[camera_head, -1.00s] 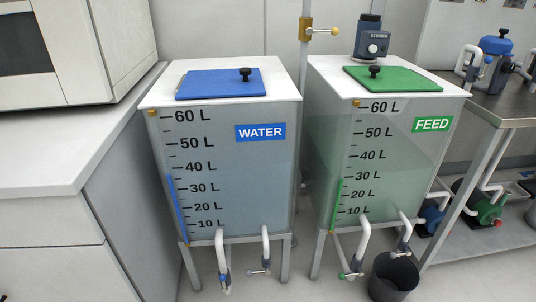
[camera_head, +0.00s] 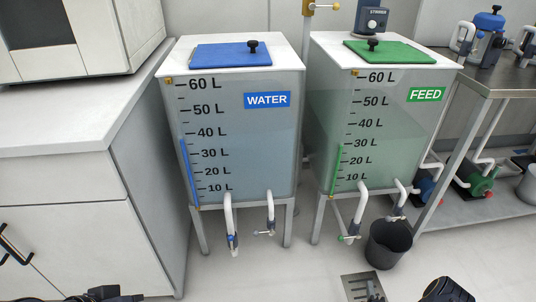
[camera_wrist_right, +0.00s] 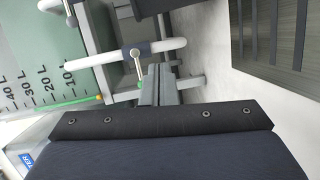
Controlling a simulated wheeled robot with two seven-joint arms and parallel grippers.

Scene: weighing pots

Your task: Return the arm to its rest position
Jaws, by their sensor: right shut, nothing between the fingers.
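My right gripper (camera_head: 447,291) shows as a dark shape at the bottom edge of the head view, partly cut off. In the right wrist view its two grey fingers (camera_wrist_right: 158,85) lie together with nothing between them. They point toward a white drain pipe (camera_wrist_right: 125,54) and valve of the feed tank, and I cannot tell the distance. My left gripper (camera_head: 105,294) is a dark shape at the bottom left of the head view, mostly cut off. Its fingers are not clear.
The water tank (camera_head: 235,130) and feed tank (camera_head: 385,130) stand ahead, with pipes low in front. A black bucket (camera_head: 388,243) stands on the floor by the feed tank. A grey counter (camera_head: 65,120) is at left, a steel bench (camera_head: 490,78) at right. Open floor lies in front.

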